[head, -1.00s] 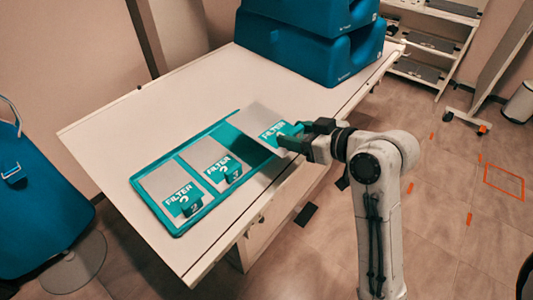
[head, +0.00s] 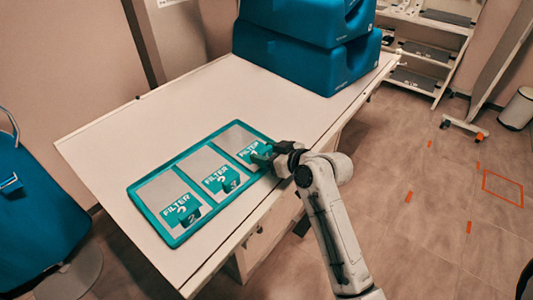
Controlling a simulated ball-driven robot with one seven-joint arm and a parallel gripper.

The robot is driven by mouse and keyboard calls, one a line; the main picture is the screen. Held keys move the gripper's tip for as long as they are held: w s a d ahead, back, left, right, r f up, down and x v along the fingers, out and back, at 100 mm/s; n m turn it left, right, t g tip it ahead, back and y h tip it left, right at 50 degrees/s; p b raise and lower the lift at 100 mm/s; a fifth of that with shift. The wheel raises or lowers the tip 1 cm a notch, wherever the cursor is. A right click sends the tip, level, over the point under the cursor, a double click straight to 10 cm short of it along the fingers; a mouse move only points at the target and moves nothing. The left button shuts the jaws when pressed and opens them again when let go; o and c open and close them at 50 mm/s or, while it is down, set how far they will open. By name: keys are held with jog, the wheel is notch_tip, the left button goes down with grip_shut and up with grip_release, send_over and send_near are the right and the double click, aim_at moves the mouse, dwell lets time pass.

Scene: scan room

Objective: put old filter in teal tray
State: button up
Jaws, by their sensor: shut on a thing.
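The teal tray (head: 150,216) lies flat on the white table and has three compartments in a row. A grey filter plate with a teal "FILTER 2" label (head: 172,197) lies in the left compartment. A like filter (head: 208,165) lies in the middle one. The third filter (head: 238,138) is in or just over the right compartment; I cannot tell if it rests on the tray floor. My gripper (head: 265,157) is shut on this third filter at its front handle, which the fingers partly hide.
The white table (head: 125,130) is clear behind and left of the tray. Large blue foam blocks (head: 305,55) are stacked at its back right. A blue chair (head: 35,205) stands at the left. A shelf rack (head: 425,50) stands at the far right.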

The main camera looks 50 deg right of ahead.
jog(key=shift+f, duration=0.2)
jog(key=shift+f, duration=0.2)
jog(key=o, duration=1.1)
jog(key=shift+r, duration=0.25)
jog(key=v, duration=1.2)
jog(key=shift+a+b, duration=0.1)
jog(key=shift+b, duration=0.25)
